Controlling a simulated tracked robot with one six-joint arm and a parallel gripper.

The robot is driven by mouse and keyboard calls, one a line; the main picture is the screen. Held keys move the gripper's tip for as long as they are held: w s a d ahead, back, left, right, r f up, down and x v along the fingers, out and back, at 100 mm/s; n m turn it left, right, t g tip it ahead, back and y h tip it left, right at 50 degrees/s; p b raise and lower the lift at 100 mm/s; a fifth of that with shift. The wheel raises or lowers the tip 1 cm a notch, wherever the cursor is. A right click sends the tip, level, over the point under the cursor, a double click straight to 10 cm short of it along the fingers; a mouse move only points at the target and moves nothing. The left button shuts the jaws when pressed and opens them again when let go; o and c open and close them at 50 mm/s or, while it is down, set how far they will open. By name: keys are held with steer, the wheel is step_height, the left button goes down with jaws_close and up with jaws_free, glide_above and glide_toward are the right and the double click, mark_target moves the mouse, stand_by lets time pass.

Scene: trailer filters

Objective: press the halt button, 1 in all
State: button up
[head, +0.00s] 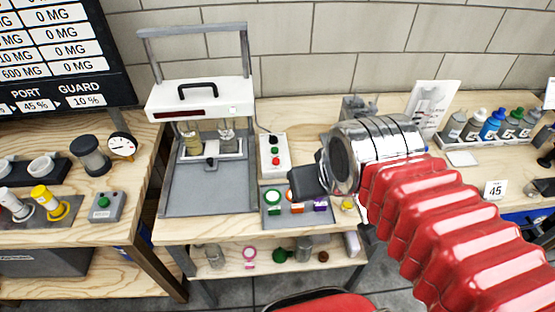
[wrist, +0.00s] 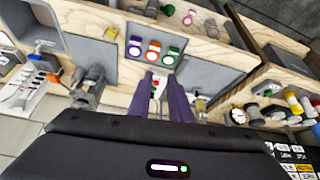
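A white control box (head: 275,155) with small red and green buttons stands on the middle bench, right of the press-like machine. No label is readable, so I cannot tell for certain which button is the halt button; a red button (head: 275,161) sits on its top. My gripper (head: 305,182) is to the right of and nearer than the box in the head view, apart from it. In the wrist view my gripper (wrist: 159,76) has two purple-grey fingers with a gap between them, holding nothing. The control box (wrist: 158,88) shows between the fingers, partly hidden.
The press-like machine (head: 200,98) with a raised frame stands left of the box. A grey tray (head: 270,219) with coloured rings and small blocks lies in front. Another grey box (head: 106,205) with a green button is on the left bench. Bottles (head: 491,124) stand at right.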

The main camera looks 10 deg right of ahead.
jaws_close()
stand_by(1.1)
